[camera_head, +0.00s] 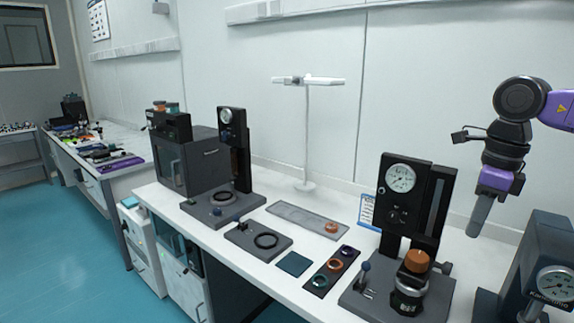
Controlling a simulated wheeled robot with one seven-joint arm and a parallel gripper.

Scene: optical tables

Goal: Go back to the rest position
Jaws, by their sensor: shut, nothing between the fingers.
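My gripper (480,214) hangs at the right of the head view, pointing down with its fingers together and nothing held. It is in the air, right of the nearer black gauge stand (442,200) and above the table. My dark and purple arm comes in from the right edge. The gripper appears clear of the stand and the white wall behind it.
The white table (225,245) carries a second gauge stand (242,150), a ring plate (243,233), a grey tray (290,213), a dark strip with rings (333,268) and a lamp (307,130). A grey gauge device (550,255) stands at the right edge. Blue floor is open at left.

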